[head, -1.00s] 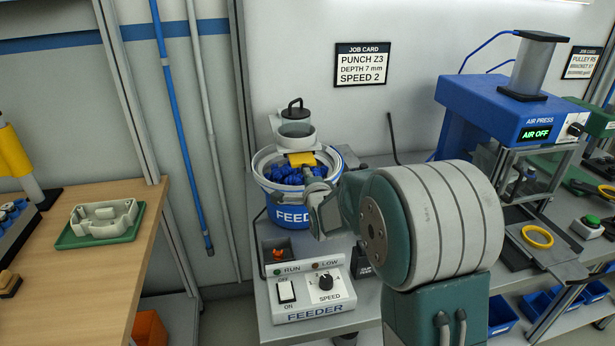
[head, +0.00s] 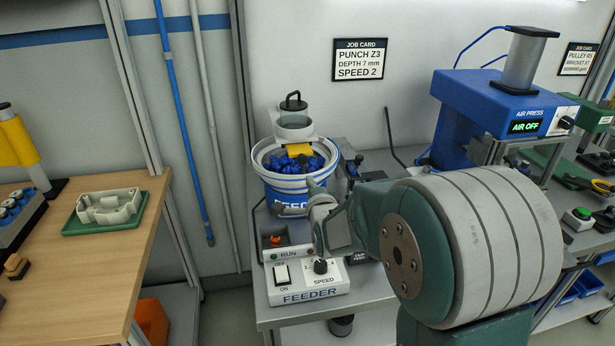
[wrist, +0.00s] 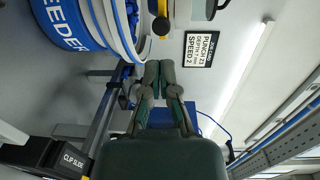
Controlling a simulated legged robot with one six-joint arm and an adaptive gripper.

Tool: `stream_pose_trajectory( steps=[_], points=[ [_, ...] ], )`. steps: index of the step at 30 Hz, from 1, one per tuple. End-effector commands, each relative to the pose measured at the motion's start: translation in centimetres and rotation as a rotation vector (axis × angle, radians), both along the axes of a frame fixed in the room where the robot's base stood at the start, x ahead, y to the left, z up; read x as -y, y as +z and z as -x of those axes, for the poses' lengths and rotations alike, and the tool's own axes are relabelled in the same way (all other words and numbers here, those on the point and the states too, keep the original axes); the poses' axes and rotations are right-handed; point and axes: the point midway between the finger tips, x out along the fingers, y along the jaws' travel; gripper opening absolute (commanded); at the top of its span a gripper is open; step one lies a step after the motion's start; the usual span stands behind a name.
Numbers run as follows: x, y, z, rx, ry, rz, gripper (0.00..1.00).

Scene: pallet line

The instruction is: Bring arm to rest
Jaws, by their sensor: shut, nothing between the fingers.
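My gripper (wrist: 161,68) shows in the wrist view with its two fingers together and nothing between them. It is in the air beside the blue-and-white feeder bowl (wrist: 72,20), apart from it. In the head view my arm reaches across in front of the grey bench, with its large round joint at the right and its wrist part low in front of the bowl. The gripper's fingers are hard to make out there. The feeder bowl (head: 288,194) holds blue parts.
The feeder control box (head: 308,283) stands just below my wrist. The blue air press (head: 490,105) is at the right, its display reading AIR OFF. A wooden table (head: 95,245) at the left carries a green tray (head: 75,228) with a pale casting. A job card (head: 358,59) hangs on the wall.

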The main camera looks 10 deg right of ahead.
Motion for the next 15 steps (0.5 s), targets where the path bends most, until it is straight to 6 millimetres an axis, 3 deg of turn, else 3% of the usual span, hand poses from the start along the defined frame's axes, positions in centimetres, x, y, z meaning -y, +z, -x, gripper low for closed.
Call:
stream_pose_trajectory(
  steps=[4,11,15],
  points=[
    [0.1,0.2,2.6,0.001,0.000,-0.001,0.00],
    [0.0,0.4,4.3,-0.007,0.001,0.013,0.00],
    [0.1,1.2,5.7,-0.083,0.015,0.138,0.00]
  ],
)
